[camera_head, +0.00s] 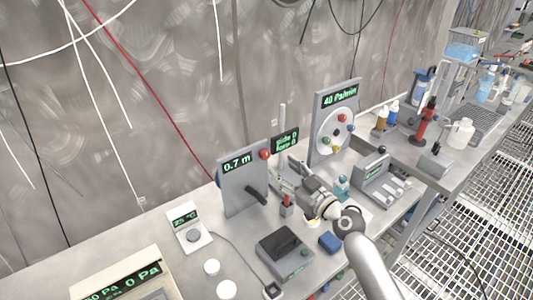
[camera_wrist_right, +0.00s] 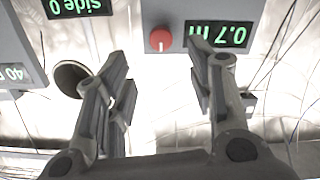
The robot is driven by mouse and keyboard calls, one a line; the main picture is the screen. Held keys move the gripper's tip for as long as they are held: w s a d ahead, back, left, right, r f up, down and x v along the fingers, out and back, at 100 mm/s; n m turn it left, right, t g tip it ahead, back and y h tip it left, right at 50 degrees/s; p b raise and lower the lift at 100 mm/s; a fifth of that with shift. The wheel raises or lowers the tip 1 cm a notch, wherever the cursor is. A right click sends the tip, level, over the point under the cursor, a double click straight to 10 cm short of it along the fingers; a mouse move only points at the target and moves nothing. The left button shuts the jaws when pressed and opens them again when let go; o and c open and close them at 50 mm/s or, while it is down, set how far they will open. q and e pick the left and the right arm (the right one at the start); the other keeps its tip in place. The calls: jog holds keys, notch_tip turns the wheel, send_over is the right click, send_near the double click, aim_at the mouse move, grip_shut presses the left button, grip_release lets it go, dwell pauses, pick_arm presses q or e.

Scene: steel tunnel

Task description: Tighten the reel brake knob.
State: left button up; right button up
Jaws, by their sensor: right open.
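The red knob (camera_head: 264,154) sits at the upper right edge of the grey reel panel (camera_head: 231,186), which reads 0.7 m and has a dark crank handle (camera_head: 257,194). My right gripper (camera_head: 281,172) is close to the knob, on its right and a little lower in the head view. In the right wrist view the knob (camera_wrist_right: 160,40) shows a white mark and appears between the two spread fingers of the gripper (camera_wrist_right: 160,62), beyond their tips. The fingers are open, empty and apart from the knob. My left gripper is in neither view.
A small dark display (camera_head: 285,140) stands behind my right gripper. A 40 Pa/min panel (camera_head: 335,122) with coloured knobs stands to its right. A black-topped box (camera_head: 285,252), a blue block (camera_head: 329,242) and a 25 °C unit (camera_head: 189,227) are on the bench.

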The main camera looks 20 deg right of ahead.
aim_at(267, 156)
jog(key=x, duration=0.4)
jog(key=shift+p, duration=0.3)
jog(key=x, duration=0.4)
jog(key=shift+f, duration=0.15)
jog(key=shift+w+a, duration=0.15)
jog(key=shift+w, duration=0.1)
jog(key=shift+c, duration=1.6)
jog(key=c, duration=0.7)
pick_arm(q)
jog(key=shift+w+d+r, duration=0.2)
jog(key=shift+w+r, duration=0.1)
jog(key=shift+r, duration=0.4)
